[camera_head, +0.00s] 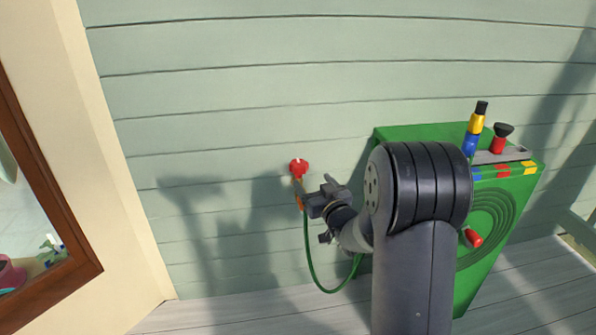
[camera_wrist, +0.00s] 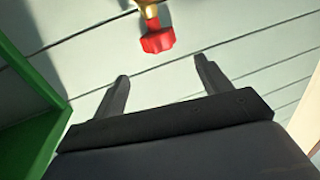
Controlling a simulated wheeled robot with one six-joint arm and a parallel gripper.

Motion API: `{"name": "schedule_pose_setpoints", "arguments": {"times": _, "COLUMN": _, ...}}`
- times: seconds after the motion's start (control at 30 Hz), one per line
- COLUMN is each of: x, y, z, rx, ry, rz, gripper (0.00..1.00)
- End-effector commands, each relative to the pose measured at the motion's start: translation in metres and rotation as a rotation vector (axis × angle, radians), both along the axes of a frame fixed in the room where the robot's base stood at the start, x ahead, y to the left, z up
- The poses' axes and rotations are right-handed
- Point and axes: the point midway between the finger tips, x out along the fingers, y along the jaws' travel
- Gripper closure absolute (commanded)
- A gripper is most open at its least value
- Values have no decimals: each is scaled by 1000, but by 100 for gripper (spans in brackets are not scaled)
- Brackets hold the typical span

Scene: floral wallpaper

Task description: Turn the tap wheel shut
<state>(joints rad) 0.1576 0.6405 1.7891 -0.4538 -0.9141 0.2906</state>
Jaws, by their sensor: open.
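The red tap wheel (camera_head: 299,167) sits on a tap on the pale green plank wall, left of the arm in the head view. In the wrist view the red wheel (camera_wrist: 158,40) shows at the top, on a brass-coloured stem (camera_wrist: 150,10). My gripper (camera_wrist: 160,70) is open and empty, its two fingers apart. The wheel lies a little beyond the fingertips, roughly between them, and I see no contact. In the head view my gripper (camera_head: 322,190) is close to the wheel, just below and to its right. Part of the tap is hidden behind the gripper.
A green hose box (camera_head: 395,134) with a red crank handle (camera_head: 473,238) and coloured nozzles on top stands right, partly behind my arm. A brown-framed window (camera_head: 45,185) is at left. Wall left of the tap is clear.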

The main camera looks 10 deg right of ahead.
Motion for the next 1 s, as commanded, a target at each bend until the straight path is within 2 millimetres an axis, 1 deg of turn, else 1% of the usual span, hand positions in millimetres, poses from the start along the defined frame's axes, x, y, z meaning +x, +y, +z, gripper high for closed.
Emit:
{"name": "schedule_pose_setpoints", "arguments": {"times": 0.3, "x": 52, "y": 12, "z": -3, "rx": -1, "ry": 1, "rz": 2, "gripper": 27}}
{"name": "schedule_pose_setpoints", "arguments": {"times": 0.5, "x": 80, "y": 16, "z": -2, "rx": 0, "ry": 1, "rz": 0, "gripper": 27}}
{"name": "schedule_pose_setpoints", "arguments": {"times": 0.7, "x": 93, "y": 19, "z": -1, "rx": 0, "ry": 2, "rz": 0, "gripper": 27}}
{"name": "schedule_pose_setpoints", "arguments": {"times": 1.0, "x": 95, "y": 20, "z": 0, "rx": -1, "ry": 3, "rz": -1, "gripper": 27}}
